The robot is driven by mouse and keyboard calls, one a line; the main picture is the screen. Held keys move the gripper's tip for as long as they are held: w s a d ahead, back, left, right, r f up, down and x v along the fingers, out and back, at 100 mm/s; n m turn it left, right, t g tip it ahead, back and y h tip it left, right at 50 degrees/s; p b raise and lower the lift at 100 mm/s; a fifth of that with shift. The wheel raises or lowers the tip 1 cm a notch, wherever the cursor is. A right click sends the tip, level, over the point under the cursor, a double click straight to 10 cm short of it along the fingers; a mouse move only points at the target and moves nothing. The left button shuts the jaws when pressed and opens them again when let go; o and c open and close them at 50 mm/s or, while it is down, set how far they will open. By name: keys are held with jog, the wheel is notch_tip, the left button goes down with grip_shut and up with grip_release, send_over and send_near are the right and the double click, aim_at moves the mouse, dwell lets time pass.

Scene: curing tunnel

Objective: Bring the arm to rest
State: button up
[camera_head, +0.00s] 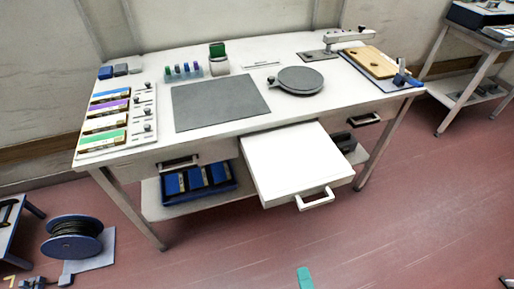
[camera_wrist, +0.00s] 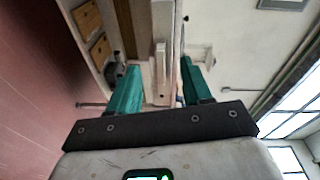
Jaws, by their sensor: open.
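My gripper (camera_wrist: 159,66) shows in the wrist view with its two teal fingers spread apart. Nothing is clearly held between them; a pale upright shape stands in the gap, and I cannot tell how far beyond the fingers it is. In the head view a small teal piece (camera_head: 305,278), probably a fingertip of mine, shows at the bottom edge over the red floor, in front of the workbench and apart from it. The rest of my arm is hidden in the head view.
The white workbench (camera_head: 150,62) carries a grey mat (camera_head: 220,103), a round grey plate (camera_head: 300,80) and a wooden board (camera_head: 371,62). A white drawer (camera_head: 295,163) juts out from its front. A cable reel (camera_head: 75,238) stands at lower left. The floor at lower right is mostly clear.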

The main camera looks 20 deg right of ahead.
jog(key=w+a+n+g+y, duration=0.45)
jog(key=n+y, duration=0.25)
jog(key=n, duration=0.4)
jog(key=s+d+r+n+g+h, duration=0.1)
jog(key=s+d+n+g+h, duration=0.4)
jog(key=s+d+g, duration=0.6)
jog(key=d+n, duration=0.1)
jog(key=d, duration=0.2)
jog(key=shift+s+d+g, duration=0.2)
jog(key=shift+d+g, duration=0.1)
jog(key=shift+g, duration=0.05)
